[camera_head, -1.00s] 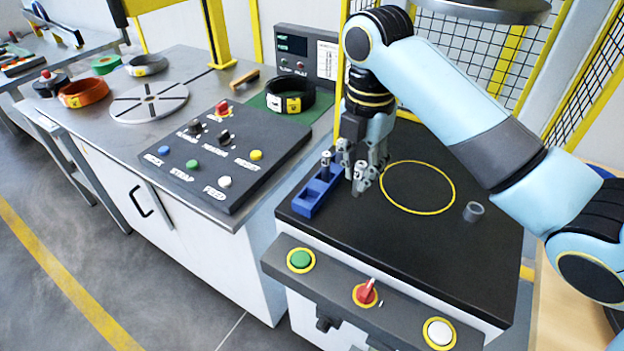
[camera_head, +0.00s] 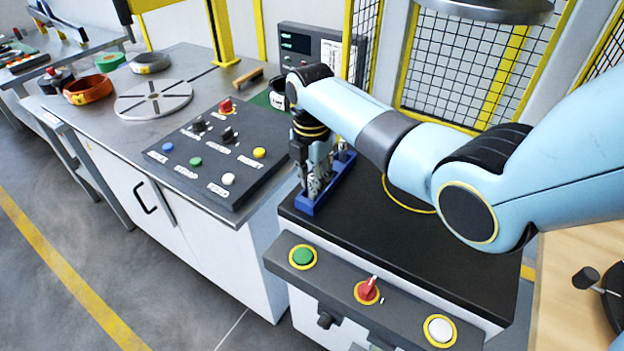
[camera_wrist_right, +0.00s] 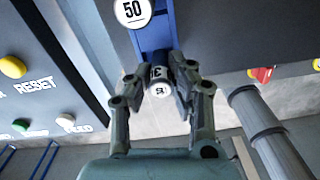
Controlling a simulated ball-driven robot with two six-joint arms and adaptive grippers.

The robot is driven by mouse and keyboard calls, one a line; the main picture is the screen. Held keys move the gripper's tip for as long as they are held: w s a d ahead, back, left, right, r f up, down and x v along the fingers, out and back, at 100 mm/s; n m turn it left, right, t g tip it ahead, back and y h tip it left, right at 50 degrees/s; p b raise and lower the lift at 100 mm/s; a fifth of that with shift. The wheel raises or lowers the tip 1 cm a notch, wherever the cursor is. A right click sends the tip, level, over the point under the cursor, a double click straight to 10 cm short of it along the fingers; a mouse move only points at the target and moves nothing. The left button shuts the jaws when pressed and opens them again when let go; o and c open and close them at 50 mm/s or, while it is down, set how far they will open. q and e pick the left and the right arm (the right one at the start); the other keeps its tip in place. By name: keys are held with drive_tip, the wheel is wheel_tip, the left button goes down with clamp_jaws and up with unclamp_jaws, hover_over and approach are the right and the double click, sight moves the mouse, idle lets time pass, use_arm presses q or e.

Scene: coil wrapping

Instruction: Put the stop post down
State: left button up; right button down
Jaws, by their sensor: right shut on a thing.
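My right gripper (camera_head: 316,190) is low over the near end of the blue tray (camera_head: 342,171) on the black-topped stand. It also shows in the right wrist view (camera_wrist_right: 165,82), with its fingers closed around a small post (camera_wrist_right: 159,89) with a white numbered end. The post overlaps the end of the blue tray (camera_wrist_right: 152,38) in that view; I cannot tell whether it rests in it. Another post (camera_head: 342,152) stands at the tray's far end; a white end marked 50 (camera_wrist_right: 132,10) shows there in the wrist view. My left gripper is out of view.
The button panel (camera_head: 225,150) lies on the bench left of the stand. A front control bar (camera_head: 335,281) with green, red and white controls runs along the stand. A yellow ring (camera_head: 405,204) marks the black top, partly hidden by my right arm.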

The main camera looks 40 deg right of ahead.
sight(312, 176)
drive_tip(key=shift+f, duration=0.2)
drive_tip(key=c, duration=1.2)
unclamp_jaws()
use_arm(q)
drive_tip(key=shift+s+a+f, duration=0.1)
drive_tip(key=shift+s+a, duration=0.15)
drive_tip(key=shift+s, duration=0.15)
use_arm(e)
drive_tip(key=shift+r, duration=0.15)
drive_tip(key=shift+r, duration=0.35)
wheel_tip(312, 176, up, 11)
drive_tip(key=shift+r, duration=0.2)
